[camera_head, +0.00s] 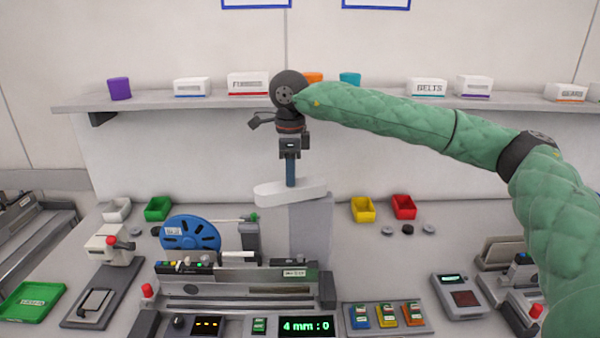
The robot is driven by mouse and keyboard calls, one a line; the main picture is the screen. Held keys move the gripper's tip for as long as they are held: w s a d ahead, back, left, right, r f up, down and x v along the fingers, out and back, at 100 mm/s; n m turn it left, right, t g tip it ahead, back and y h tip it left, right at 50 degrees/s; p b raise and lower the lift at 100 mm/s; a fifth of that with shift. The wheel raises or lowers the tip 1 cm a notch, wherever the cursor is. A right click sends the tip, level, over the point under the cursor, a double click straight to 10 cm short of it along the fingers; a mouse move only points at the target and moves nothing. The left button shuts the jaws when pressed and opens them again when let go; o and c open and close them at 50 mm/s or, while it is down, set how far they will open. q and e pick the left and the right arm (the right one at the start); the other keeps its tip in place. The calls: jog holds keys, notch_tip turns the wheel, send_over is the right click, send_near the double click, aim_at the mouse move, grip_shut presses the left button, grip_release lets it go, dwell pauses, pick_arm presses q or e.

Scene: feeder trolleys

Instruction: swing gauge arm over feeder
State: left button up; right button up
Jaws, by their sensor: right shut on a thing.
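The gauge arm (272,194) is a short white bar with rounded ends. It sits on top of a grey post (313,232) and points left in the picture, above the level of the feeder. A blue upright handle (291,172) rises from the bar. My right gripper (290,155) comes from above and is shut on this handle. The feeder (235,283) is a long grey unit in front of the post, with a blue reel (190,233) at its back left. I cannot tell if the bar's tip is directly above the feeder. My left gripper is out of view.
A display (306,326) reading "4 mm : 0" is at the front. A tray of coloured cartridges (384,315) lies to its right. Yellow (363,209) and red (404,207) bins stand behind. A shelf (215,101) with boxes runs along the wall.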

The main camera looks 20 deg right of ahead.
jog(key=shift+s+d+b, duration=0.1)
jog(key=shift+s+b, duration=0.25)
jog(key=shift+s, duration=0.45)
jog(key=shift+s+d, duration=0.1)
jog(key=shift+s, duration=0.05)
jog(key=shift+s+d+b, duration=0.25)
jog(key=shift+s+b, duration=0.25)
jog(key=shift+s+d+b, duration=0.4)
jog(key=shift+s+b, duration=0.05)
jog(key=shift+s, duration=0.1)
jog(key=o, duration=0.6)
jog(key=shift+d, duration=0.1)
